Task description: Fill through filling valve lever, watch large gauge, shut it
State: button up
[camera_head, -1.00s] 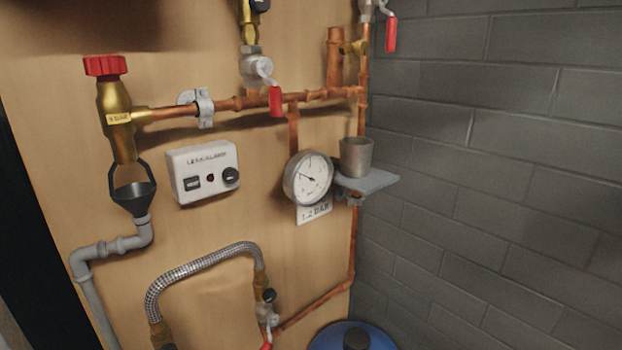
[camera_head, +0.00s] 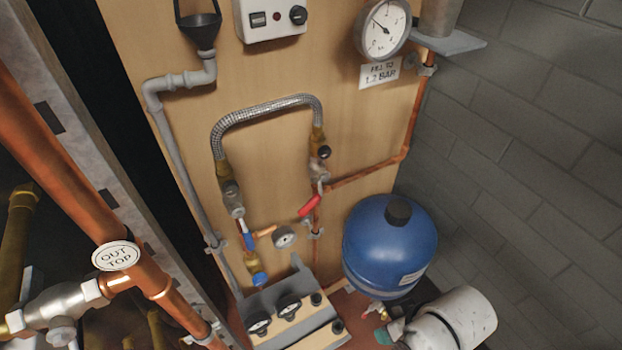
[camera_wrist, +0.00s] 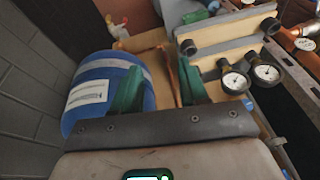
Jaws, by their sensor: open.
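The filling valve's red lever (camera_head: 310,206) sits under the right end of the braided hose (camera_head: 268,102) in the head view. It slants down to the left, at an angle to the upright pipe. The large gauge (camera_head: 384,28) is at the top right, above a sign (camera_head: 380,74) reading fill to 1.2 bar. Its needle points to the upper left; I cannot read the figure. My gripper (camera_wrist: 160,80) shows green fingers, open and empty, in the wrist view. In the head view its white body is at the lower right, below and right of the lever, apart from it.
A blue vessel (camera_head: 390,245) stands between the lever and my gripper's side. A manifold box with two small gauges (camera_head: 289,306) is at the bottom. A blue handle (camera_head: 248,241) hangs on the left valve. Copper pipes (camera_head: 60,170) fill the left; a block wall (camera_head: 540,150) stands right.

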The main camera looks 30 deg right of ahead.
jog(key=w+a+r+m+t+y+b, duration=0.1)
jog(key=w+r+t+y+b, duration=0.1)
jog(key=w+r+t, duration=0.3)
jog(key=w+a+r+m+t+y+b, duration=0.1)
jog(key=w+a+t, duration=0.1)
jog(key=w, duration=0.5)
jog(key=w+r+m+t+y+b, duration=0.2)
jog(key=w+r+m+t, duration=0.25)
jog(key=r+t, duration=0.4)
jog(key=w+a+r+g+p, duration=0.1)
jog(key=w+a+p, duration=0.1)
jog(key=w, duration=0.8)
jog(key=shift+a+r+n, duration=0.25)
jog(key=shift+a+n, duration=0.05)
jog(key=shift+n, duration=0.15)
jog(key=shift+g, duration=0.25)
jog(key=shift+c, duration=0.3)
grip_shut()
